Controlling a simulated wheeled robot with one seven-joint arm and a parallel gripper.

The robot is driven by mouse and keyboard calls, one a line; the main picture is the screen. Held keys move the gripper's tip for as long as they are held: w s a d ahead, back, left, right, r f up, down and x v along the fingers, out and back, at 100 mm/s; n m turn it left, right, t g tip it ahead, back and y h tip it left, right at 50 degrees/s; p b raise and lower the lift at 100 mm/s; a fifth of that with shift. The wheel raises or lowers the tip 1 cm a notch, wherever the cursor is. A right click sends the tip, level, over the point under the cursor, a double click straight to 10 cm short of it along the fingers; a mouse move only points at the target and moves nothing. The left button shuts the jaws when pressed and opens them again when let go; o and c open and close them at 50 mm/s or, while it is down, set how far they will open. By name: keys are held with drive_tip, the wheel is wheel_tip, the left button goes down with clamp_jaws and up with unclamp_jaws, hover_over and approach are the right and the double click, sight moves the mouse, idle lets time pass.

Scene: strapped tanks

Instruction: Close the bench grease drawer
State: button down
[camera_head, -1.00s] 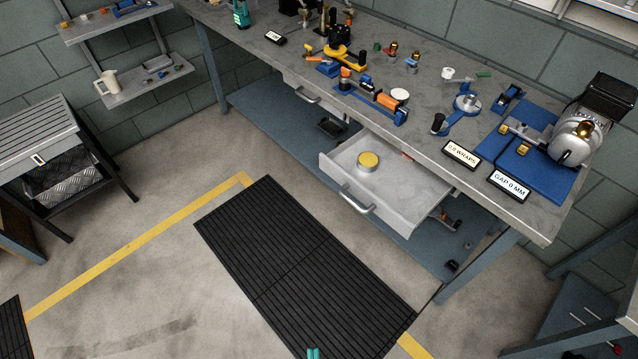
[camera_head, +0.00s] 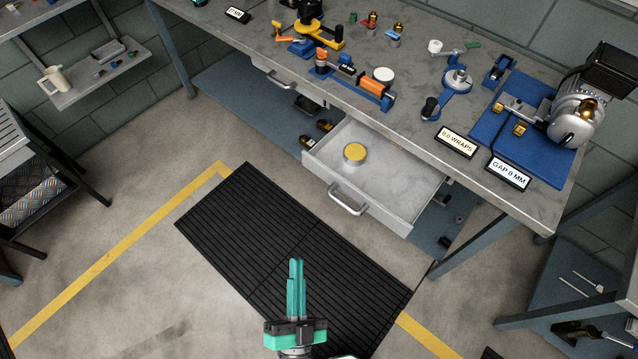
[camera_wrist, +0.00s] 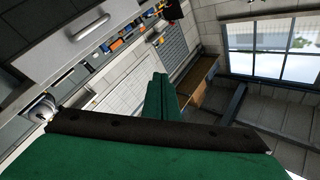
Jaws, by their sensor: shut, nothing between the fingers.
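The grease drawer (camera_head: 391,205) stands open under the bench top. A round tin with a yellow lid (camera_head: 354,152) sits inside it near the left end. Its front carries a silver bar handle (camera_head: 347,199). My gripper (camera_head: 296,265), with teal fingers held together, is shut and empty over the black floor mat, in front of the drawer and apart from it. In the wrist view the shut fingers (camera_wrist: 160,85) show at the centre, and a grey drawer front with a handle (camera_wrist: 90,28) shows at the upper left.
The bench top (camera_head: 420,75) bears blue fixtures, a motor unit (camera_head: 580,115) and label signs. A second drawer (camera_head: 285,79) sits further left under the bench. A lower shelf (camera_head: 230,95) runs beneath. The black mat (camera_head: 250,225) before the bench is clear.

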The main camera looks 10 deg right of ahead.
drive_tip(key=w+d+f+m+g+h, duration=0.1)
drive_tip(key=w+d+m+h, duration=0.1)
drive_tip(key=w+m+h, duration=0.5)
drive_tip(key=m+g+h, duration=0.3)
drive_tip(key=m+g, duration=0.5)
drive_tip(key=m, duration=0.4)
approach(328, 178)
drive_tip(key=x, duration=0.6)
drive_tip(key=shift+w+d+r, duration=0.1)
drive_tip(key=shift+w+d, duration=0.05)
drive_tip(key=shift+d, duration=0.05)
